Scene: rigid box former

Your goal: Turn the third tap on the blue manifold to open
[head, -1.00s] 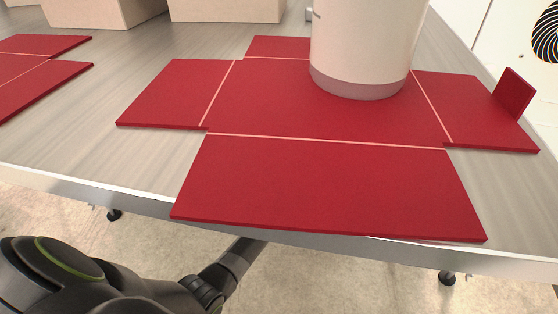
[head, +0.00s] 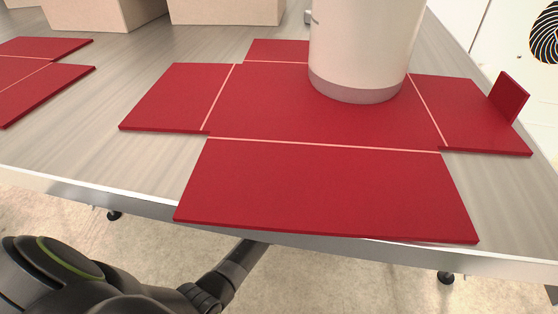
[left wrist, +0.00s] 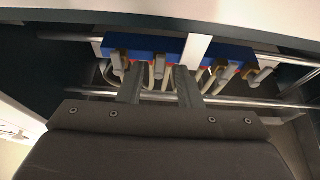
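The blue manifold (left wrist: 150,43) shows in the left wrist view, mounted on metal rails below an overhanging edge. Several grey tap handles stick out from it, one at the left (left wrist: 118,64) and one at the far right (left wrist: 260,77); others are partly hidden. My left gripper (left wrist: 158,78) is open, its two dark fingers apart and pointing up at the manifold. In the head view the left gripper is out of sight. My right gripper is in neither view.
A pale upright bracket (left wrist: 194,50) crosses the manifold. In the head view, a red cross-shaped blank (head: 320,185) lies on the grey table (head: 140,165) with a cream cylinder (head: 362,45) above it. Cardboard boxes (head: 226,10) stand behind, and another red blank (head: 40,78) lies left.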

